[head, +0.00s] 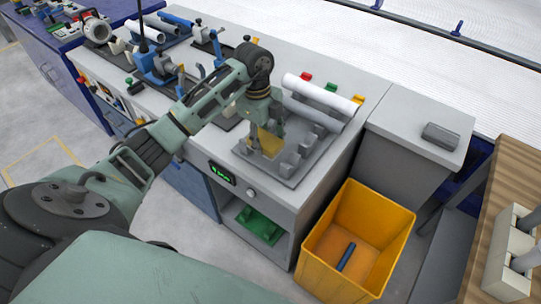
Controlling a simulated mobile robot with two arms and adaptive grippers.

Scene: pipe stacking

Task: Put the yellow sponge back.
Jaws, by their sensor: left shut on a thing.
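The yellow sponge (269,145) shows as a flat yellow piece at the tips of my left gripper (266,138). My left gripper points down over the grey fixture plate (285,178) on the workbench and is shut on the sponge. The gripper hides part of the sponge, and I cannot tell whether the sponge touches the plate. My right gripper is not in view.
A white pipe (318,92) lies behind the fixture's grey blocks. An orange-yellow bin (393,256) with a blue piece (346,257) stands in front of the bench. Tools crowd the bench's left.

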